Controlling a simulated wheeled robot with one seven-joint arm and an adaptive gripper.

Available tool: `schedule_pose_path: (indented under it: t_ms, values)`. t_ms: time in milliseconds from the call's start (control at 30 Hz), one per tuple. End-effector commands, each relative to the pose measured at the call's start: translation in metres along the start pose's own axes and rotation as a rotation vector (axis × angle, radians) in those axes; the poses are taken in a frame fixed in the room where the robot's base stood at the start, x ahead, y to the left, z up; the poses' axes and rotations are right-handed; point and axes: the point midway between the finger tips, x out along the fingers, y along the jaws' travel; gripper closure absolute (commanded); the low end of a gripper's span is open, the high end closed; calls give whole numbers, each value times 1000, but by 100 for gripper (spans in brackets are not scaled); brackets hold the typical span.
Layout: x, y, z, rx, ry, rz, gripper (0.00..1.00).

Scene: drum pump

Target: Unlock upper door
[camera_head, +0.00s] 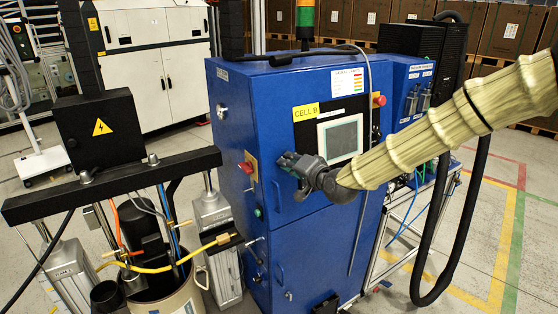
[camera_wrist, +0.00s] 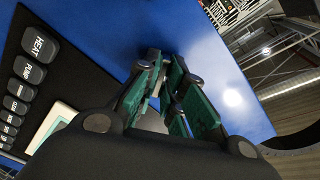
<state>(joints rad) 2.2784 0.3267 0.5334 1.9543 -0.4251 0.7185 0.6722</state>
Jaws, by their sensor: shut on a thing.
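The blue cabinet (camera_head: 312,232) stands in the middle of the head view, with its upper door (camera_head: 300,190) above a lower door (camera_head: 315,255). The upper door carries a grey screen panel and a yellow "CELL B" label (camera_head: 305,112). A blue bar handle (camera_head: 277,198) sits near its left edge. My gripper (camera_head: 284,161) is at the upper door's left side, above that handle and left of the screen. In the wrist view my gripper's green-padded fingers (camera_wrist: 167,82) are close together against the blue surface. They are shut on a small part, mostly hidden between them; I cannot tell its shape.
A red switch (camera_head: 247,168) and a green button (camera_head: 258,212) are on the cabinet's left face. A black frame with a drum (camera_head: 172,300) stands at the left. A thick black hose (camera_head: 467,215) hangs at the right. Open floor lies farther right.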

Motion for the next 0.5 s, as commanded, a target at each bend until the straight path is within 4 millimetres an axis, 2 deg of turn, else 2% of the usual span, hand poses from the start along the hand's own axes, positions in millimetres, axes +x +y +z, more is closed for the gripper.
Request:
schedule_pose_path:
  t_ms: [133,400,500]
  values:
    - [0,2,-2,35,3,1,100]
    - [0,2,-1,291,4,-1,100]
    - [0,1,-1,339,2,-1,100]
